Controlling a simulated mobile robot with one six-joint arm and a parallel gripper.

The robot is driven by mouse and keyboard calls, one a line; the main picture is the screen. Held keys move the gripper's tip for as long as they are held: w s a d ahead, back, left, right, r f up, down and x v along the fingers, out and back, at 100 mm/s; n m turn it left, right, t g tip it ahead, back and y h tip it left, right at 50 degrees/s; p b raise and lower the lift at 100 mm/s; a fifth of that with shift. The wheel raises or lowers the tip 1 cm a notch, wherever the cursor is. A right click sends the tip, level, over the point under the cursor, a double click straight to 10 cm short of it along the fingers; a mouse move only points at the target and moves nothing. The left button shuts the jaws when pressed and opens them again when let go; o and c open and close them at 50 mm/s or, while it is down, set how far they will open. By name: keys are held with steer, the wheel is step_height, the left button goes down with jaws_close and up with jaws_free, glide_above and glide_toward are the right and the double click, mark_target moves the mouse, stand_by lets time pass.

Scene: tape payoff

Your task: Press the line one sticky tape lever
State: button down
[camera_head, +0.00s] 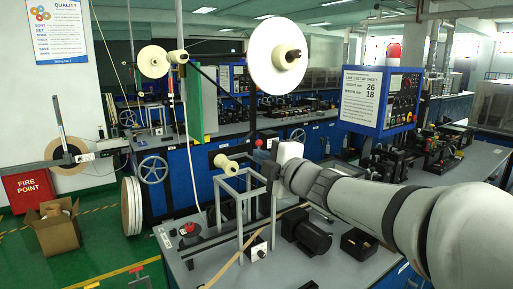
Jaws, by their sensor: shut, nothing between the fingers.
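My arm reaches in from the right, and my gripper (267,170) is at the middle of the view, small and dark. It is shut, with nothing visible in it. It is beside a grey metal frame (240,196) and near a cream spool (226,162); I cannot tell whether it touches either. No part is clearly labelled as the sticky tape lever. A thin upright arm with a red part (171,88) hangs under the upper left reel, and a grey bar (60,122) stands by a tan tape roll (68,155); either's role is unclear.
A large white reel (279,56) hangs above my gripper. A blue panel (381,100) reads Line 1 setup sheet. A black motor (306,232) and a small dark bin (359,243) sit on the grey bench. A cardboard box (52,228) is on the green floor.

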steer(key=shift+w, duration=0.1)
stand_by(0.3)
steer(key=p+x, duration=0.2)
steer(key=x, duration=0.8)
steer(key=d, duration=0.1)
steer(key=d+p, duration=0.1)
steer(key=w+d, duration=0.1)
steer(key=shift+d+f, duration=0.25)
steer(key=shift+d, duration=0.1)
steer(key=shift+s, duration=0.1)
